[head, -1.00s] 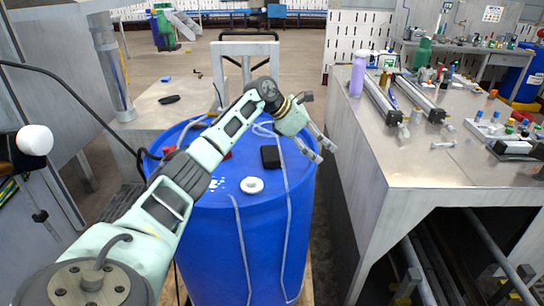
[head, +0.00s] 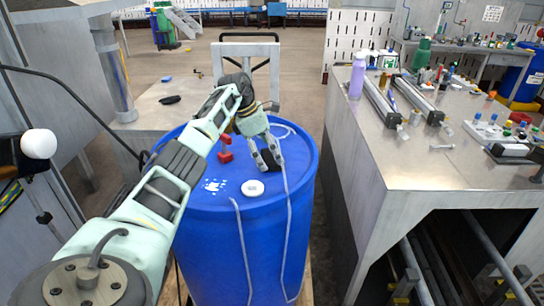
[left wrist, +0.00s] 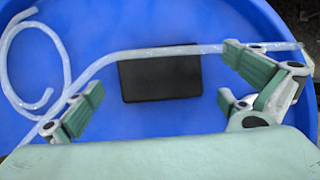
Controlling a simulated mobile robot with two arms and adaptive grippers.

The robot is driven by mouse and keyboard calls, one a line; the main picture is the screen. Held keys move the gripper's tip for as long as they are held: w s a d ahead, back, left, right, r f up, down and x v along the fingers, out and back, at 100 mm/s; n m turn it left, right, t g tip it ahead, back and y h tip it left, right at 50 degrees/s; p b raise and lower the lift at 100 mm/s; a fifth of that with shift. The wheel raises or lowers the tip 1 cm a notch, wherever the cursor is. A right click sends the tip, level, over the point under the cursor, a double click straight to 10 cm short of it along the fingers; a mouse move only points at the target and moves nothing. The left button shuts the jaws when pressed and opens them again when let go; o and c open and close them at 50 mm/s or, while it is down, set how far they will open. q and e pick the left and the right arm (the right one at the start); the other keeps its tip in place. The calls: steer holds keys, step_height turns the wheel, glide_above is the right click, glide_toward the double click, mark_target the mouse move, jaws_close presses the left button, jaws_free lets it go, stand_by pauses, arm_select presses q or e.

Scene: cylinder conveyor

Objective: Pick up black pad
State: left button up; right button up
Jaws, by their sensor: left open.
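The black pad (left wrist: 160,82) is a dark flat rectangle lying on the blue drum top. In the left wrist view it sits between the spread fingers of my left gripper (left wrist: 163,88), and a clear hose crosses along its far edge. In the head view my left gripper (head: 267,168) points down over the drum top, open and empty, and mostly hides the pad. Whether the fingertips touch the drum cannot be told. My right gripper is not in view.
The blue drum (head: 222,235) has a white cap (head: 252,187), a red object (head: 225,148) and clear hose on its top. A metal workbench (head: 455,180) with a purple bottle (head: 357,78) stands to the right, across a gap.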

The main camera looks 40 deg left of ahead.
mark_target(270, 156)
arm_select(q)
steer(key=shift+w+d+f, duration=0.15)
steer(key=shift+w+f, duration=0.05)
steer(key=shift+f, duration=0.3)
steer(key=shift+r, duration=0.1)
steer(key=c, duration=1)
steer(key=shift+r, duration=0.1)
step_height(270, 156, up, 4)
steer(key=shift+f+b, duration=0.1)
steer(key=shift+b, duration=0.8)
steer(key=w+d+r, duration=0.1)
steer(key=d+r, duration=0.1)
steer(key=d, duration=0.1)
steer(key=w+d+r+b, duration=0.1)
steer(key=d+r, duration=0.1)
steer(key=d, duration=0.2)
steer(key=w+d+r+b, duration=0.1)
steer(key=d+r, duration=0.2)
steer(key=d, duration=0.1)
steer(key=shift+w+d, duration=0.1)
steer(key=shift+w, duration=0.05)
